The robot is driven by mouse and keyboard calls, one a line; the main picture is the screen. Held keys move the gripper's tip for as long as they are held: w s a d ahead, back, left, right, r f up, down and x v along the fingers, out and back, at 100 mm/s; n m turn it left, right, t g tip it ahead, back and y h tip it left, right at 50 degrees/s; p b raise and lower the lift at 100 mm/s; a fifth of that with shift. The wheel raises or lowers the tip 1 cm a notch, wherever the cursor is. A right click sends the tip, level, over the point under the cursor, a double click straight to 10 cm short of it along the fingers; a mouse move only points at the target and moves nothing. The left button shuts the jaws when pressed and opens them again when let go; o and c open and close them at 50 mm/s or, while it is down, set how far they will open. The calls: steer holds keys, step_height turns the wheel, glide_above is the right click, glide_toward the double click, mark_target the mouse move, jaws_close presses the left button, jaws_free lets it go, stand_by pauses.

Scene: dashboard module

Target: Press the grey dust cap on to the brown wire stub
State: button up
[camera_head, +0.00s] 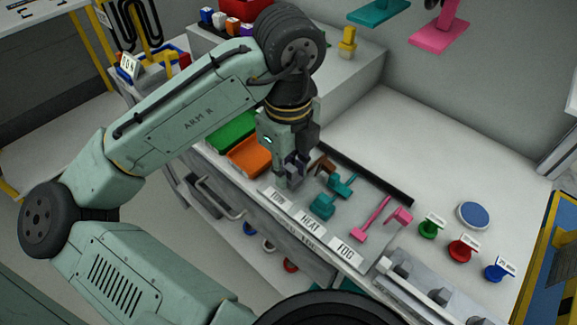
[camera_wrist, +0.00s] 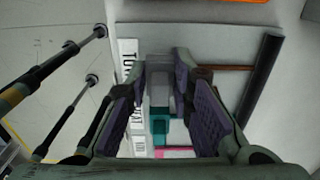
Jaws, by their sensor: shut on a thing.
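My gripper (camera_head: 291,168) points down over the label end of the dashboard module (camera_head: 375,245). In the wrist view its purple-padded fingers (camera_wrist: 165,78) are closed on a grey block-like piece, the grey dust cap (camera_wrist: 158,92). In the head view the cap is mostly hidden by the fingers. The brown wire stub (camera_head: 322,163) shows just right of the gripper, partly covered by it. In the wrist view a brown bar (camera_wrist: 226,68) runs to the right of the fingertips, apart from the cap. Whether the cap touches anything below cannot be told.
Teal pieces (camera_head: 323,207) and a pink piece (camera_head: 371,219) stand right of the gripper, behind the HEAT and FOG labels. A black bar (camera_head: 372,178) edges the far side. Orange (camera_head: 250,155) and green trays lie left. Green, red and blue knobs stand right.

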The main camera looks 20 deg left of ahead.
steer(key=shift+f+b, duration=0.3)
steer(key=shift+f, duration=0.3)
steer(key=shift+r, duration=0.25)
steer(key=shift+r+p, duration=0.7)
steer(key=shift+p, duration=0.35)
steer(key=shift+p, duration=0.7)
stand_by(0.7)
steer(key=shift+f+b, duration=0.65)
steer(key=shift+f, duration=0.25)
steer(key=o, duration=0.8)
